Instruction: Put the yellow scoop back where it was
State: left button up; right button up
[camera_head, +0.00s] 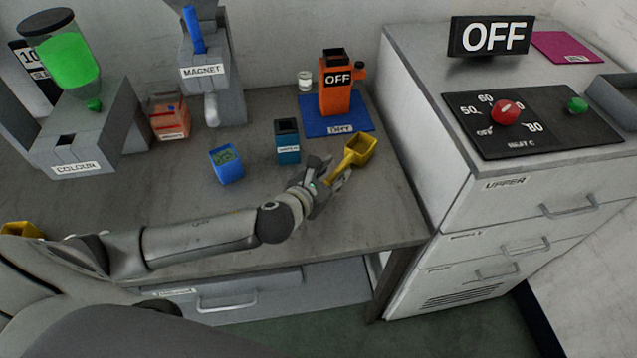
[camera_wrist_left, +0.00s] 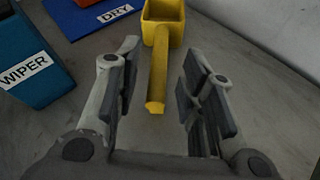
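The yellow scoop (camera_head: 358,150) lies on the grey bench near its right end, in front of the blue DRY mat. In the left wrist view the yellow scoop (camera_wrist_left: 159,65) has its cup at the far end and its handle pointing back between my fingers. My left gripper (camera_head: 331,170) is at the handle end; in the left wrist view the gripper (camera_wrist_left: 158,90) is open, with a gap on each side of the handle. My right gripper is not in view.
A teal WIPER box (camera_head: 288,142) stands left of the scoop, and a blue cup (camera_head: 226,164) further left. An orange OFF device (camera_head: 337,85) stands on the blue DRY mat (camera_head: 352,123). A white cabinet (camera_head: 425,150) borders the right. Another yellow item (camera_head: 20,229) lies far left.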

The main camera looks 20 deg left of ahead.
pick_arm(q)
jog(key=v, duration=0.7)
dwell(0.5)
